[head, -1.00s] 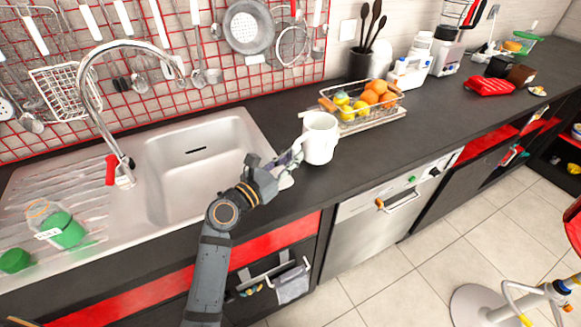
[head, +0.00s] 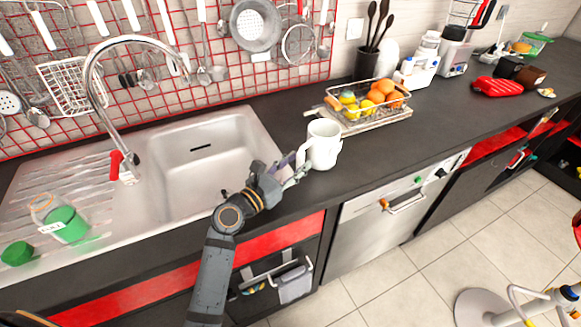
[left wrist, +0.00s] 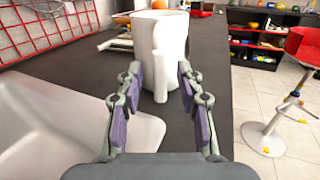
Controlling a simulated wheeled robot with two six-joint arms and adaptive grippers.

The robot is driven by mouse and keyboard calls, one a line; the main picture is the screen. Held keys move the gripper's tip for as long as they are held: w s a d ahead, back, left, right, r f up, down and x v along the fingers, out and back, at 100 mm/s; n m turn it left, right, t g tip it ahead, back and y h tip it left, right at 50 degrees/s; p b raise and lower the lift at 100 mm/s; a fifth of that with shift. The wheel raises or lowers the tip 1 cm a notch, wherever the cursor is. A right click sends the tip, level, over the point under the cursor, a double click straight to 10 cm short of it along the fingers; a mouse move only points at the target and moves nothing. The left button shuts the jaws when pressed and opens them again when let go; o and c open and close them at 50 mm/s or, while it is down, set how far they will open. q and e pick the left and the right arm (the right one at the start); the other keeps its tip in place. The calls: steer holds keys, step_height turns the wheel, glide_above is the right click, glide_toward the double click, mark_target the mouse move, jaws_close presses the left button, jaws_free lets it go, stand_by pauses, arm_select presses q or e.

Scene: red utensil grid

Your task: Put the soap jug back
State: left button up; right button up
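The white soap jug (head: 323,146) stands upright on the dark counter, to the right of the sink. Its handle side faces my left gripper (head: 300,172). In the left wrist view the jug (left wrist: 160,38) is straight ahead, with its handle in the gap between the fingertips of the left gripper (left wrist: 160,82). The fingers are spread open, with purple inner pads, and are not closed on anything. Whether a fingertip touches the jug cannot be told. My right gripper is not in view.
The sink (head: 205,165) with a curved tap (head: 95,85) is to the left. A wire fruit basket (head: 372,100) stands behind and right of the jug. A green-filled container (head: 68,226) sits on the drainboard.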

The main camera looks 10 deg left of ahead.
arm_select(q)
steer(key=b+v, duration=0.1)
steer(key=v, duration=0.9)
steer(key=shift+v, duration=1.05)
steer(key=shift+r, duration=0.15)
